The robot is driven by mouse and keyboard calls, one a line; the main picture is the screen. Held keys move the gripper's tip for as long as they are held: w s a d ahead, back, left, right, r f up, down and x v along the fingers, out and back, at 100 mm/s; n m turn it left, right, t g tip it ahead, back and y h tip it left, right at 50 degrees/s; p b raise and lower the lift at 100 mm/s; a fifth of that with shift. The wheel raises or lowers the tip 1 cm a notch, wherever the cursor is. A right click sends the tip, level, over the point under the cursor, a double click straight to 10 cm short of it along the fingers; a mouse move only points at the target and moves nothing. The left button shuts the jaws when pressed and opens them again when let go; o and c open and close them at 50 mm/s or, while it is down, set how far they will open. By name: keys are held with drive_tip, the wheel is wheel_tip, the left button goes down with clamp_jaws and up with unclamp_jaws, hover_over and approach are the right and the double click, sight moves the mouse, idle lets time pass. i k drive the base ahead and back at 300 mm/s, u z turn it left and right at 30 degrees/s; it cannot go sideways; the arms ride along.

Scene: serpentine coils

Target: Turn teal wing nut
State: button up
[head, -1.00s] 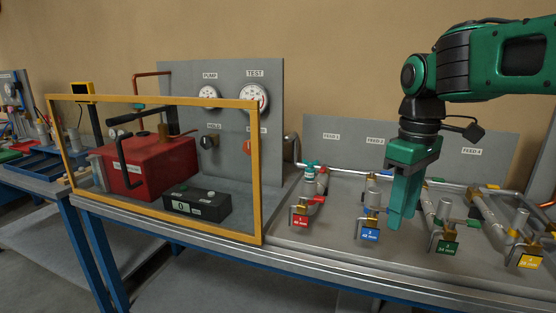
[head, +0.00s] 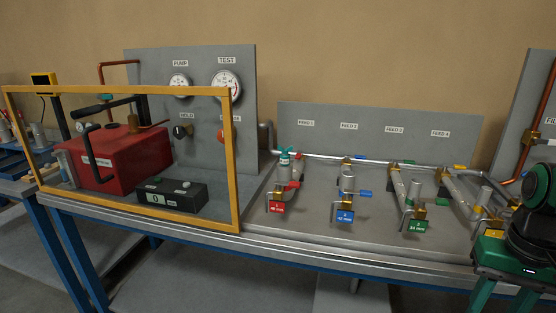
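The teal wing nut (head: 286,154) is small and sits upright at the top of the FEED 1 line, near the back pipe and above the red-tagged fitting (head: 277,207). Nothing touches it. My gripper (head: 502,298) is at the lower right edge of the head view, in front of the bench and far to the right of the wing nut. Its two green fingers are spread with a gap between them, and I see nothing held. The fingertips are cut off by the bottom of the picture.
A yellow-framed guard (head: 235,165) stands left of the wing nut, with a red tank (head: 118,158) and a black readout box (head: 172,196) behind it. A blue-tagged fitting (head: 344,216) and a green-tagged fitting (head: 414,225) stand to the right. Bare bench top lies between the lines.

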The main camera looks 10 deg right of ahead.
sight(284, 151)
drive_tip(key=k, duration=1.3)
drive_tip(key=u, duration=0.35)
drive_tip(key=i, duration=0.5)
drive_tip(key=u, duration=0.45)
drive_tip(key=i, duration=1.1)
drive_tip(key=z, duration=0.35)
